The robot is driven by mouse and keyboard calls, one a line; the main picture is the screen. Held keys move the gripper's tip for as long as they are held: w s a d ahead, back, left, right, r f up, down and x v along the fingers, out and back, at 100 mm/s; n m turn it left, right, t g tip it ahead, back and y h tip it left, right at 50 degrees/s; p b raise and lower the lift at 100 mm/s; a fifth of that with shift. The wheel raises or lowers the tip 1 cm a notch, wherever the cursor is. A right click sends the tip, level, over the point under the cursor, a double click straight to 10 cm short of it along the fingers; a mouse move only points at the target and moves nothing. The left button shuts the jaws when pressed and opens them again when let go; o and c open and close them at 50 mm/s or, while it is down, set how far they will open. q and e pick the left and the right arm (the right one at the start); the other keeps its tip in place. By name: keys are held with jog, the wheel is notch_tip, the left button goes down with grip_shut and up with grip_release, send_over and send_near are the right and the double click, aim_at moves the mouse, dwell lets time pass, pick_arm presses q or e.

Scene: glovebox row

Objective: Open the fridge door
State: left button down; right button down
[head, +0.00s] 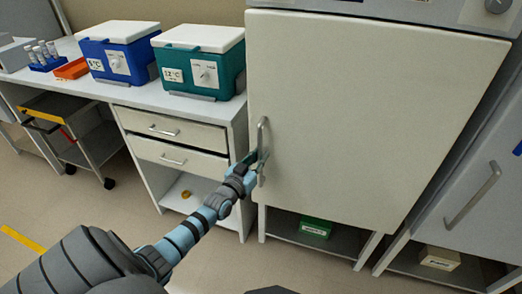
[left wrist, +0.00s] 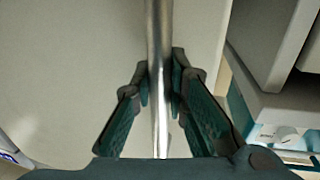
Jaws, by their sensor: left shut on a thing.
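The white fridge door (head: 360,110) stands in the middle of the head view and looks closed. Its vertical metal handle (head: 262,135) is on the door's left edge. My left gripper (head: 257,162) is at the lower part of this handle. In the left wrist view the handle (left wrist: 158,60) runs between the two fingers of the left gripper (left wrist: 160,90), which are shut on it from both sides. My right gripper is not in view.
A counter with drawers (head: 180,130) stands left of the fridge, bearing a teal cooler (head: 200,62) and a blue cooler (head: 117,50). A cart (head: 85,135) is farther left. Another cabinet with a handle (head: 472,195) stands right. Open floor lies in front.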

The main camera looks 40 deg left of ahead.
pick_arm(q)
jog(key=s+d+p, duration=1.1)
jog(key=s+d, duration=0.6)
jog(key=s, duration=0.2)
jog(key=shift+d, duration=0.35)
jog(key=shift+s, duration=0.1)
jog(key=c, duration=1.6)
grip_release()
jog(key=shift+o, duration=0.2)
